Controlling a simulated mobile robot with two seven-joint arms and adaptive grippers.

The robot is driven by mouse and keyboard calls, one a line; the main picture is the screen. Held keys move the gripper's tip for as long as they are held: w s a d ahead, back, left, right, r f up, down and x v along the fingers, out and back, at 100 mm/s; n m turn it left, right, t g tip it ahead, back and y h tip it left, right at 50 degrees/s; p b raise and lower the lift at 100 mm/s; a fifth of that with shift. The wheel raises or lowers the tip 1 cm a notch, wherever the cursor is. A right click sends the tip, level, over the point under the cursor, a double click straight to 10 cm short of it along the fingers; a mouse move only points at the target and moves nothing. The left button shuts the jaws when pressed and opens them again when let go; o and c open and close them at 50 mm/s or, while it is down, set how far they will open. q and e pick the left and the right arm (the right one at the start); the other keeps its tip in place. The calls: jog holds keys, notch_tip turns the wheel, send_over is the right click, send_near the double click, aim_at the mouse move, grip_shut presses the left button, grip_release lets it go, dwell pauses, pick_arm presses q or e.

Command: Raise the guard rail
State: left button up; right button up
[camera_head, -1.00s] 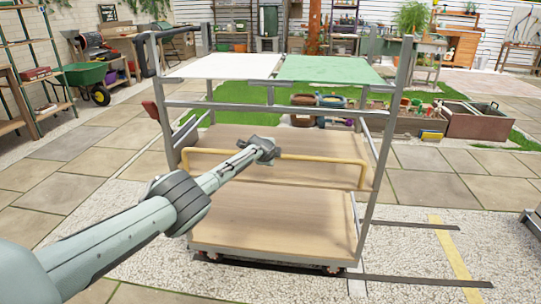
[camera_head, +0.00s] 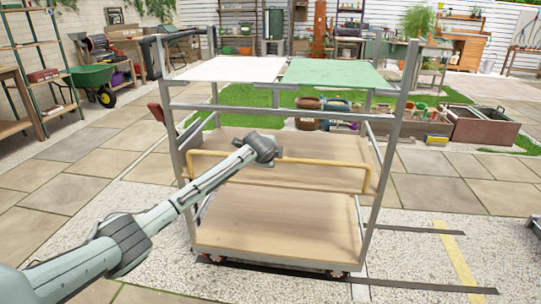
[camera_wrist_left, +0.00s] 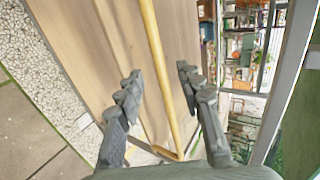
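The guard rail is a yellow bar (camera_head: 325,162) across the front of the grey metal cart, level with its middle wooden shelf and below the upper frame bar. It also shows in the left wrist view (camera_wrist_left: 152,35). My left gripper (camera_head: 264,150) is at the middle of the rail, hiding a short part of it. In the left wrist view my left gripper (camera_wrist_left: 158,74) has its fingers spread, with the rail running between them and a gap visible on both sides. My right gripper is not in view.
The cart has a lower wooden deck (camera_head: 280,222), a white top panel (camera_head: 228,68) and a green top panel (camera_head: 332,73). Its upright posts stand on both sides of the rail. Paving and gravel (camera_head: 420,262) around the cart are mostly open. A green wheelbarrow (camera_head: 88,77) stands far left.

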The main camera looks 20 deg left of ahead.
pick_arm(q)
jog(key=shift+v, duration=0.95)
jog(key=s+d+f+n+g+h, duration=0.1)
jog(key=s+d+f+n+g, duration=0.2)
jog(key=s+f, duration=0.8)
jog(key=s+d+f+n+g+h, duration=0.1)
jog(key=s+d+f+n, duration=0.25)
jog(key=s+f, duration=0.7)
jog(key=s+f+n+g, duration=0.1)
jog(key=s+f+n, duration=0.1)
jog(key=s+f, duration=0.3)
jog(key=s+a+f+n+g, duration=0.1)
jog(key=s+f+n, duration=0.2)
jog(key=s, duration=1)
jog(key=s+a+f+n+g, duration=0.1)
jog(key=s+f+n+g, duration=0.1)
jog(key=s+f, duration=0.5)
jog(key=s, duration=0.3)
jog(key=shift+y, duration=0.3)
jog(key=shift+w+d, duration=0.1)
